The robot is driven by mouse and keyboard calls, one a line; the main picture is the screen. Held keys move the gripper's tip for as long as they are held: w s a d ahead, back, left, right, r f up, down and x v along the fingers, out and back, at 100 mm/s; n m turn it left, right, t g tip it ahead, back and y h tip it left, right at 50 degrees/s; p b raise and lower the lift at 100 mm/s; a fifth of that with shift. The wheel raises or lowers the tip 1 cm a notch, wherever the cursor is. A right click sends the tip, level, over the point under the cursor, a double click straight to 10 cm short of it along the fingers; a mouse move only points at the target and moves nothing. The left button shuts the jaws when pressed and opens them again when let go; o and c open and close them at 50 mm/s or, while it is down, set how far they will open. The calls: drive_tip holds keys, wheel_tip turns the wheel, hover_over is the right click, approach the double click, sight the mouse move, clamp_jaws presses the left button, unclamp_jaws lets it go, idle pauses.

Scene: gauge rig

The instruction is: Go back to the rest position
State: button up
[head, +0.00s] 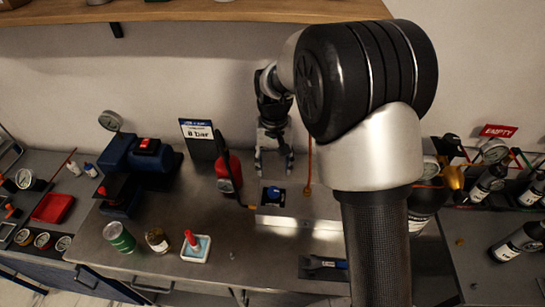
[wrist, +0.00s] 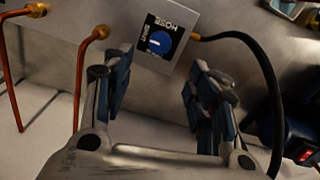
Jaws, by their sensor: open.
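My gripper (head: 273,163) hangs over the bench in the head view, with its fingers pointing down beside a metal block with a blue knob (head: 273,193). In the wrist view my gripper (wrist: 160,95) is open and empty, with its two fingers apart. The fingers appear clear of the knob. My arm hides part of the bench on the right.
A red cylinder (head: 229,172) stands left of my gripper, before a sign (head: 200,135) reading 8 bar. A blue compressor (head: 140,160) is further left. A shelf (head: 190,10) runs above. Bottles (head: 487,185) stand right. A black hose (wrist: 262,75) curves from the block.

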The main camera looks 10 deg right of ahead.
drive_tip(key=s+d+r+t+b, duration=0.1)
drive_tip(key=s+d+r+t, duration=0.15)
drive_tip(key=s+r, duration=0.6)
drive_tip(key=s+d+r+t+b, duration=0.1)
drive_tip(key=s+d+r, duration=0.2)
drive_tip(key=s+r, duration=0.55)
drive_tip(key=s+f+n+t, duration=0.1)
drive_tip(key=s+f, duration=0.2)
drive_tip(key=s, duration=0.8)
drive_tip(key=shift+s+d+f+b, duration=0.2)
drive_tip(key=shift+d+f+b, duration=0.15)
drive_tip(key=shift+d+b, duration=0.1)
